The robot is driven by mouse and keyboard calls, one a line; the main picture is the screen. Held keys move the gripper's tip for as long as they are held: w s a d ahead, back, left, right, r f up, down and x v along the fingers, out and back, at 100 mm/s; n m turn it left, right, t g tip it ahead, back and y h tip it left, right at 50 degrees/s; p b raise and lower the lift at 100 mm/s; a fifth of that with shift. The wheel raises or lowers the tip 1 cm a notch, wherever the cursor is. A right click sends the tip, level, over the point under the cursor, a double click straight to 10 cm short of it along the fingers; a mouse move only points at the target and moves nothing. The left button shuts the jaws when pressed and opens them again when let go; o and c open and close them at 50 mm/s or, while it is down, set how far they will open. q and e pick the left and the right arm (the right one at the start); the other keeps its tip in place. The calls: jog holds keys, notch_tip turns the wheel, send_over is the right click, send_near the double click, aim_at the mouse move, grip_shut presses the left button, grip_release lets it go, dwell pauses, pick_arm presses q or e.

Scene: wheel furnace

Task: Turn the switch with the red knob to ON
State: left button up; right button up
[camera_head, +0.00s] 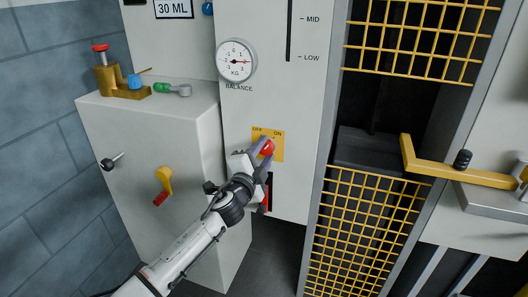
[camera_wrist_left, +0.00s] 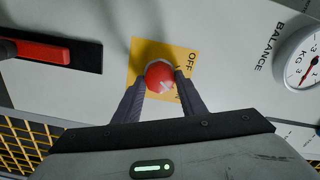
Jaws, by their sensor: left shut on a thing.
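The switch's red knob (camera_head: 266,147) sits on a yellow plate (camera_head: 276,156) marked OFF at the left and ON at the right, on the white panel. My left gripper (camera_head: 263,151) reaches it from below left, its fingers shut on the knob. In the left wrist view the red knob (camera_wrist_left: 160,76) lies between the two dark fingertips, over the yellow plate (camera_wrist_left: 143,50). A pale patch shows on the knob, but which way the knob points I cannot tell. The fingers and knob partly hide the plate's lettering. My right gripper is not in view.
A round BALANCE gauge (camera_head: 236,61) is above the switch. A dark slot with a red handle (camera_head: 266,197) is just below it. A grey box (camera_head: 152,112) with a yellow lever (camera_head: 164,181) stands left. A yellow mesh gate (camera_head: 358,232) and yellow bar (camera_head: 462,175) are right.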

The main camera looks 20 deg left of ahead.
pick_arm(q)
jog(key=o, duration=1)
jog(key=shift+s, duration=0.35)
jog(key=s+p, duration=0.1)
jog(key=s, duration=0.8)
jog(key=shift+s+a+p, duration=0.2)
jog(key=shift+s+p, duration=0.1)
jog(key=shift+p, duration=0.1)
